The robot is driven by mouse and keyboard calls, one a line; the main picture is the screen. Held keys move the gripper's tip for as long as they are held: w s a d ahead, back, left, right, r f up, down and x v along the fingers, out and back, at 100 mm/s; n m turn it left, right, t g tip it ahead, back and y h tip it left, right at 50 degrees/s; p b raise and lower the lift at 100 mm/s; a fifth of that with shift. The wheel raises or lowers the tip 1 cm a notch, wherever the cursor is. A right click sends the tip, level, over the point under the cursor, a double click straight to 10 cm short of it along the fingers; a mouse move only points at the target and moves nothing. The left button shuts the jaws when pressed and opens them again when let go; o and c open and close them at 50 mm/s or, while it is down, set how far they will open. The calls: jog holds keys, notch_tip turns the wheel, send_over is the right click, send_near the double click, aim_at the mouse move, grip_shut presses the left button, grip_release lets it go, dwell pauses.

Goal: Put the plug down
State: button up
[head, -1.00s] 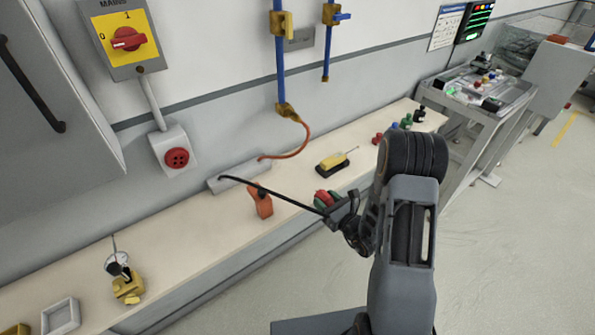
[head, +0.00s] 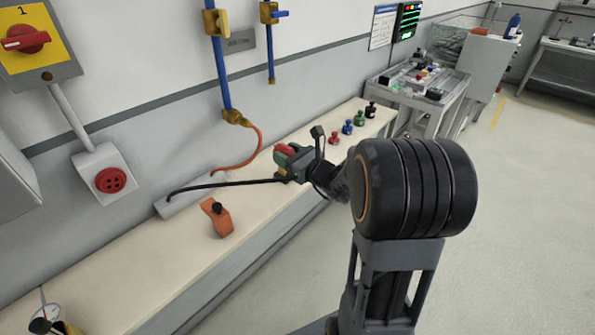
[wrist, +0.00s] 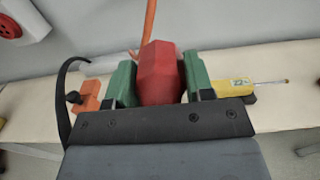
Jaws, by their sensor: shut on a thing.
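My gripper (head: 287,156) is over the wooden bench (head: 190,258), around the middle of its length. In the wrist view, its two green jaw pads are shut on the red plug (wrist: 160,78), one on each side. The plug's blunt end points away from my wrist. A black cable (head: 225,185) runs from the grey strip (head: 180,205) on the bench to my gripper; its exact joint with the plug is hidden. I cannot tell whether the plug touches the bench top.
An orange block (head: 217,218) with a black knob stands left of my gripper. A yellow tool (wrist: 228,87) lies right of the plug. An orange hose (head: 250,155) hangs behind. Several coloured knobbed pieces (head: 347,127) stand farther right. The front-left bench top is mostly clear.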

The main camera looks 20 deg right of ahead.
jog(key=w+d+f, duration=0.2)
jog(key=w+f, duration=0.1)
jog(key=w+d+f, duration=0.2)
jog(key=w+f, duration=0.1)
jog(key=f, duration=0.1)
jog(key=w+d+f, duration=0.2)
jog(key=w+f, duration=0.1)
jog(key=f, duration=0.1)
jog(key=shift+d, duration=0.35)
jog(key=shift+f, duration=0.3)
jog(key=shift+f+b, duration=0.35)
jog(key=shift+f, duration=0.1)
jog(key=o, duration=1.2)
jog(key=shift+s, duration=0.1)
jog(key=shift+r, duration=0.15)
